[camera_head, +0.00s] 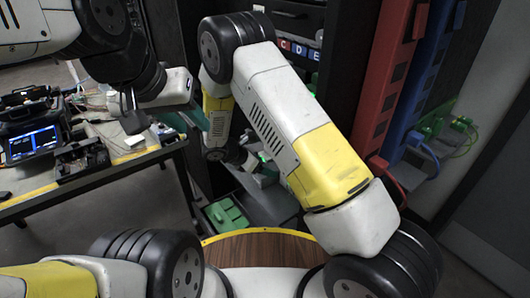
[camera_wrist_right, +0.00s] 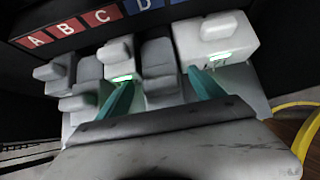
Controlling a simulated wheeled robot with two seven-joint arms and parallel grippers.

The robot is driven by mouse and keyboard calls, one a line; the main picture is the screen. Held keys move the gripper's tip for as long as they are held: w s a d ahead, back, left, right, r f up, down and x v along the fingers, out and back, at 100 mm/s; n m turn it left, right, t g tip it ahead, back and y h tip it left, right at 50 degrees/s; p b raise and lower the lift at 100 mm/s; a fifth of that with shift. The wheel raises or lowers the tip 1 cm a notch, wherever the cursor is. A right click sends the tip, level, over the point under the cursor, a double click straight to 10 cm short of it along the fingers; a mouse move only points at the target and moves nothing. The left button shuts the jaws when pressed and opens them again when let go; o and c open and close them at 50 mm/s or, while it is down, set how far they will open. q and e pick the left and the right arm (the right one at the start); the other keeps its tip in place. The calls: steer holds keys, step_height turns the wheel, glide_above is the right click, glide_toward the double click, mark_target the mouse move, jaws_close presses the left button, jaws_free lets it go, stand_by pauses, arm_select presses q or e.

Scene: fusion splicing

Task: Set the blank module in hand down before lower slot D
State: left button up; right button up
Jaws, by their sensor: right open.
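In the right wrist view my right gripper (camera_wrist_right: 163,93) is open, its two teal fingers spread apart. A light grey block (camera_wrist_right: 161,91) shows between them, below a darker grey module (camera_wrist_right: 158,57) near the blue D label (camera_wrist_right: 143,5). I cannot tell whether the fingers touch it, or which block is the blank module. The gripper's own palm edge hides the lower slots. A pale module (camera_wrist_right: 215,38) with a green light stands by the right finger. In the head view my left gripper (camera_head: 190,119) is at upper left by the bench; its finger gap is unclear.
Pale modules stand left of the fingers, under red labels A, B and C (camera_wrist_right: 67,27). In the head view a bench (camera_head: 110,165) with a splicer (camera_head: 33,143) is at left. Red (camera_head: 385,90) and blue (camera_head: 425,75) uprights with cables stand at right. A green part (camera_head: 226,214) lies low.

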steer(key=v, duration=1.1)
steer(key=shift+s+a, duration=0.15)
